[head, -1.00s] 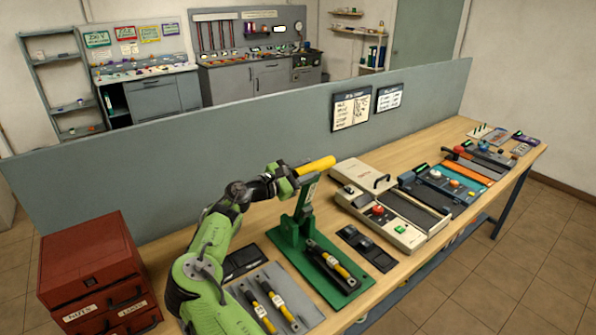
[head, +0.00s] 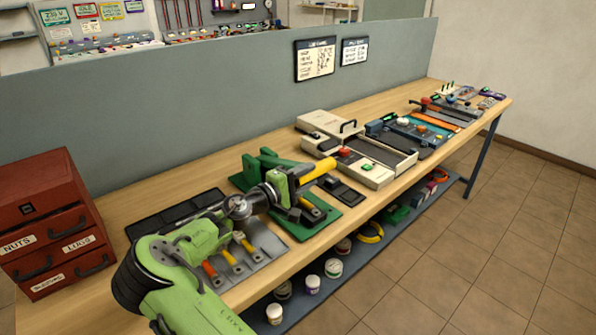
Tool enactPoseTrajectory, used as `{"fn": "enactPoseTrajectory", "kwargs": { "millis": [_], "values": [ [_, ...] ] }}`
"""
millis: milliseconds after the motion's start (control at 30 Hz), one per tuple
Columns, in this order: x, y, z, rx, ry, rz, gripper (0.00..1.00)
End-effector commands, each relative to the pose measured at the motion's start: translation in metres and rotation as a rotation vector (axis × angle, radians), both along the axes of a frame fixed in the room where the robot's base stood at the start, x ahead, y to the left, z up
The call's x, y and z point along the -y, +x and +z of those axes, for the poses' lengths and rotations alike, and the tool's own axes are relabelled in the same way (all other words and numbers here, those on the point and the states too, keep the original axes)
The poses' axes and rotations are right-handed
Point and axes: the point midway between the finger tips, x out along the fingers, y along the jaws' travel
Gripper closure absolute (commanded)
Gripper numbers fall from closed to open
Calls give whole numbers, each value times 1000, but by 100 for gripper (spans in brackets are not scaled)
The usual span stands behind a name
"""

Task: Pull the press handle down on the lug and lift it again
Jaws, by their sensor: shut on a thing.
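The hand press stands on the bench with a green base plate (head: 322,226) and green uprights (head: 262,165). Its yellow handle grip (head: 318,172) lies low and close to level, pointing right. My gripper (head: 296,182) is shut on the press handle just behind the yellow grip. The cable with its lug (head: 311,209) lies on the press base under my gripper and is partly hidden, so the contact between press and lug cannot be seen.
A grey mat (head: 268,240) with several cables lies left of the press, partly behind my arm. A red drawer cabinet (head: 50,215) stands at the left. A beige machine (head: 375,172) stands right of the press. A grey partition (head: 200,115) runs behind the bench.

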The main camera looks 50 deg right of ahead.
Motion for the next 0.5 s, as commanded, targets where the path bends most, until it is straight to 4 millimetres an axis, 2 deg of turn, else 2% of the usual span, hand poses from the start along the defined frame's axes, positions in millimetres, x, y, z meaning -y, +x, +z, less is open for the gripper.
{"fn": "enactPoseTrajectory", "kwargs": {
  "millis": [33, 100, 300, 500],
  "values": [
    [0, -4, -20, 40, -4, -3, 100],
    [-1, -7, -34, 94, -10, -1, 100],
    [-1, -12, -64, 211, -24, -1, 100],
    [-1, -13, -83, 203, -23, -2, 100]
  ]
}}
